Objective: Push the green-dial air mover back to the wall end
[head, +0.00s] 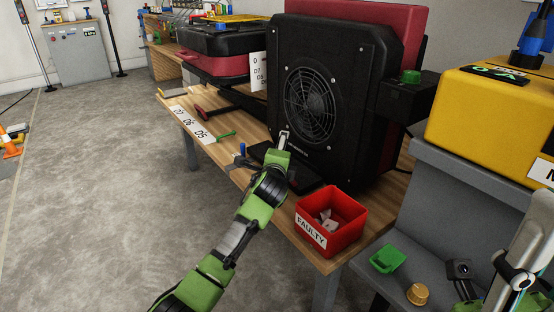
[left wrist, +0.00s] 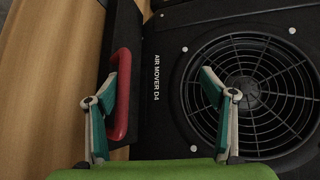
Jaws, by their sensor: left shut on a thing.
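The air mover (head: 300,50) is a big black unit with a round fan grille (head: 310,105), standing upright on the wooden bench. A green dial (head: 410,76) sits on a black box on its right side. The left wrist view shows its white "AIR MOVER D4" lettering (left wrist: 157,77), the grille (left wrist: 262,95) and a red handle (left wrist: 122,95). My left gripper (head: 284,138) is at the lower front of the unit. Its fingers in the left wrist view (left wrist: 160,95) stand apart, with the handle near the left one; the exact contact is hard to see.
A red "FAULTY" bin (head: 333,218) with pieces stands right of my left arm at the bench edge. Position labels (head: 190,124) and small tools lie along the bench's front edge. A black-and-red case (head: 213,65) stands behind left, a yellow box (head: 470,115) right.

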